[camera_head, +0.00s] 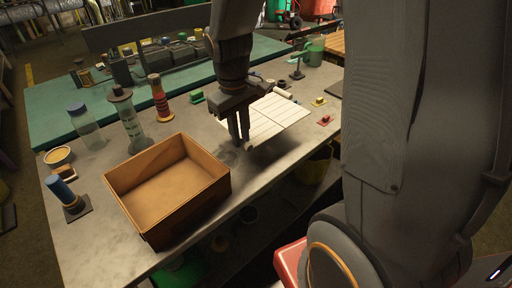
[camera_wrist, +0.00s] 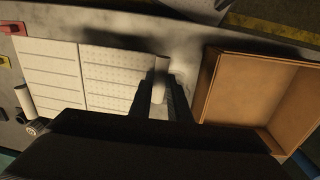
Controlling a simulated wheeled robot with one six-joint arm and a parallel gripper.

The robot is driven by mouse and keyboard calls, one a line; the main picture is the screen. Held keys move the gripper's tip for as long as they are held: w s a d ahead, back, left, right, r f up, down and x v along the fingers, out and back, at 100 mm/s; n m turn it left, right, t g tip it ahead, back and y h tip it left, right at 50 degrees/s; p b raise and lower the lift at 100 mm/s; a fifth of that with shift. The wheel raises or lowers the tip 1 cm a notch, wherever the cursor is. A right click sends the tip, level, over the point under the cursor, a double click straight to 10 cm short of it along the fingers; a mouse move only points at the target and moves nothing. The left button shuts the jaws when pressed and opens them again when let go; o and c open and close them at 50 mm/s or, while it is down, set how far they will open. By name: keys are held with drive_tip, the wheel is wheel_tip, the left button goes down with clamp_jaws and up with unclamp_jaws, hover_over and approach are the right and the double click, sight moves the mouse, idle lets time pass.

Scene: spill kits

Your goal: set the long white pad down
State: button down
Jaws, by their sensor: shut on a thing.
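My gripper (camera_head: 239,139) is low over the table, right of the brown box and at the near left edge of the white ribbed panels. In the wrist view my gripper (camera_wrist: 161,82) is shut on a narrow white piece, the long white pad (camera_wrist: 160,67), seen upright between the fingers. The fingers and wrist hide part of it. In the head view only a little white shows at the fingertips. I cannot tell whether the pad touches the table.
The open, empty brown box (camera_head: 219,190) stands left of my gripper. Two white panels (camera_head: 268,117) lie flat to the right, with a white roll (camera_wrist: 25,101) beyond them. Bare grey tabletop lies between box and panels.

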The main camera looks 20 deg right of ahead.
wheel_tip(320, 180, down, 9)
drive_tip(key=shift+f+p, duration=0.1)
drive_tip(key=shift+p, duration=0.35)
drive_tip(key=c, duration=1.7)
unclamp_jaws()
drive_tip(key=shift+o, duration=0.2)
drive_tip(key=r, duration=0.4)
drive_tip(key=r+b, duration=0.1)
drive_tip(key=r, duration=0.7)
drive_tip(key=shift+s+a, duration=0.2)
drive_tip(key=shift+a, duration=0.15)
drive_tip(key=s+f+m, duration=0.3)
drive_tip(key=s, duration=0.6)
drive_tip(key=shift+d+f+m+y, duration=0.3)
drive_tip(key=shift+d+f+y, duration=0.1)
